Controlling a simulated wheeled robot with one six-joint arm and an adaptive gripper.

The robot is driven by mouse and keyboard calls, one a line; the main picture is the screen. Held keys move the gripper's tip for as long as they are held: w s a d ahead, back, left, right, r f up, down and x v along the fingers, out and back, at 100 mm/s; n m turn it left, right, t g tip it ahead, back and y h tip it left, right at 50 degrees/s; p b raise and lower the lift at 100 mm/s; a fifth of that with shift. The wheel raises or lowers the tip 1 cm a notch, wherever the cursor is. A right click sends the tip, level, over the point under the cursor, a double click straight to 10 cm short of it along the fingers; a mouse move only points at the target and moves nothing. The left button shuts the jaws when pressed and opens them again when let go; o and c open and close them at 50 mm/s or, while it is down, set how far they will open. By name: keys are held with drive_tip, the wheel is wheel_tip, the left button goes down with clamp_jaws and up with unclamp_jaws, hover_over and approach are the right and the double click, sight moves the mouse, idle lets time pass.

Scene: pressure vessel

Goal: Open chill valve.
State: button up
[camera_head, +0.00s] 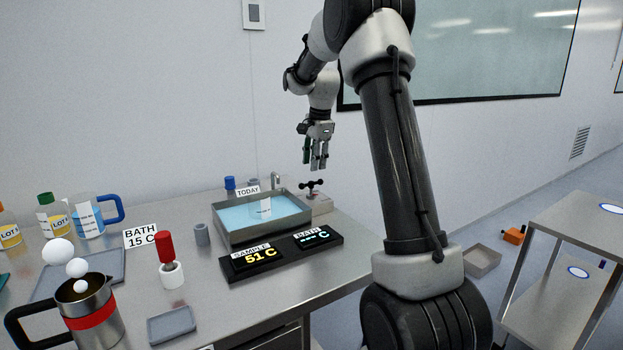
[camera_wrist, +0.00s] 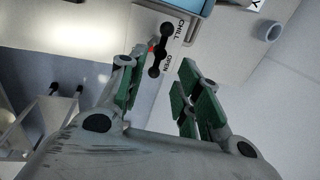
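The chill valve (camera_head: 312,187) has a black handle with rounded ends and sits on a pale block at the right end of the blue bath. In the wrist view the valve handle (camera_wrist: 161,50) lies beside the printed words CHILL and OPEN, with a small red mark near its middle. My gripper (camera_head: 317,164) hangs above the valve, pointing down, apart from it. In the wrist view my gripper (camera_wrist: 164,62) has its green-padded fingers spread, with the handle showing in line with the gap between them. Nothing is held.
The water bath (camera_head: 228,237) holds a clear beaker. A black display (camera_head: 262,267) in front reads SAMPLE 51 C and BATH with dashes. A steel jug (camera_head: 98,325), a red-topped item (camera_head: 165,247) and bottles stand left. A cart (camera_head: 570,225) stands right.

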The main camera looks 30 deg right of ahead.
sight(313, 183)
drive_tip(key=f, duration=0.3)
drive_tip(key=w+f, duration=0.1)
drive_tip(key=f, duration=0.2)
drive_tip(key=shift+w+f, duration=0.15)
drive_tip(key=shift+f, duration=0.25)
clamp_jaws()
